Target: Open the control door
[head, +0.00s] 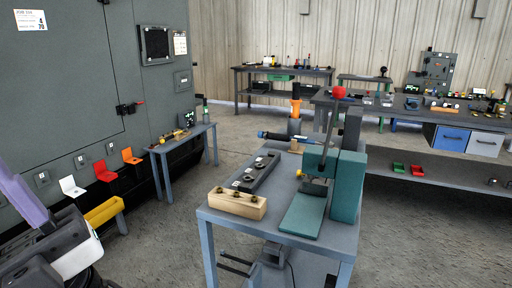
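A large grey enclosure (150,95) fills the left of the head view. A big flat door panel (60,80) on its front is bounded by a thin seam on the right and below, and looks shut. No label naming the control door can be read. Parts of my arm (60,245), purple, black and white, show at the lower left in front of the enclosure. I cannot make out my gripper's fingers.
White, red and orange holders (105,171) and a yellow bin (104,211) stand low before the enclosure. A small blue-grey table (186,138) is beside it. A workbench with a green press (347,186) stands at centre. Bare concrete floor (150,240) lies between.

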